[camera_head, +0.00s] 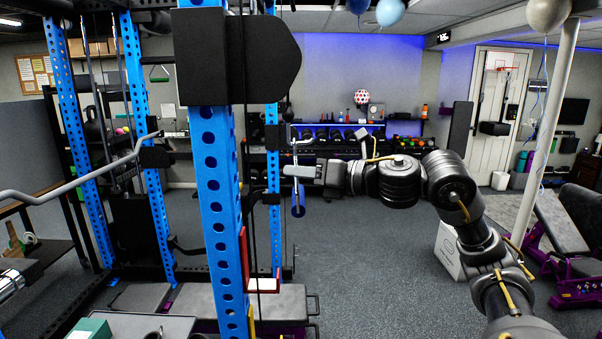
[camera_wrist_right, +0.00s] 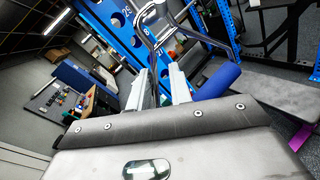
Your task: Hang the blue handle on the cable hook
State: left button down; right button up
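The blue handle (camera_head: 298,198) hangs in front of the rack in the head view, its blue grip low and its silver metal frame above. In the right wrist view the blue grip (camera_wrist_right: 220,80) lies right of the fingers and the metal frame rises beyond them. My right gripper (camera_head: 297,171) reaches in from the right, its fingers closed on the metal frame. The fingers also show in the right wrist view (camera_wrist_right: 161,88). A black cable (camera_head: 246,150) runs down beside the near blue upright, left of the handle. I cannot make out the hook.
The near blue upright (camera_head: 219,200) with its black pad (camera_head: 240,57) stands just left of the handle. A grey bar (camera_head: 75,178) crosses at left. A bench (camera_head: 567,230) stands at right. The floor (camera_head: 370,270) in the middle is clear.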

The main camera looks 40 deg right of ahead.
jog(key=shift+o, duration=0.9)
jog(key=shift+f, duration=0.1)
jog(key=shift+s+d, duration=0.1)
jog(key=shift+s, duration=0.05)
jog(key=b+v, duration=0.8)
jog(key=v, duration=0.2)
jog(key=shift+s, duration=0.25)
jog(key=shift+d, duration=0.1)
jog(key=shift+w, duration=0.1)
